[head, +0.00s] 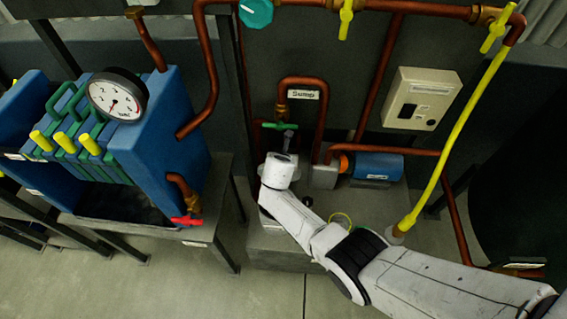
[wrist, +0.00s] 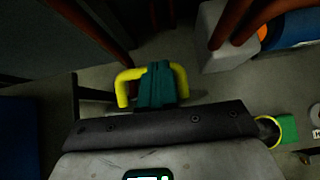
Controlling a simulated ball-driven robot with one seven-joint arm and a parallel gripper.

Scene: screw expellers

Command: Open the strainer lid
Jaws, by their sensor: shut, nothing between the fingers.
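In the wrist view the teal fingers of my gripper (wrist: 158,80) are together, with nothing seen between them. A yellow bracket-shaped piece (wrist: 124,88) shows on both sides of the fingers, like a handle behind them. I cannot tell whether the fingers touch it, or whether it belongs to the strainer lid. The strainer lid itself cannot be made out. In the head view my wrist hides the gripper and most of what lies below it, left of the grey pump block (head: 323,176).
A blue motor (head: 377,166) sits to the right, with copper pipes around it. A green valve handle (head: 279,125) is behind my wrist. A yellow ring (head: 341,217) lies right of my forearm. A blue filter press (head: 160,140) stands left. Floor in front is clear.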

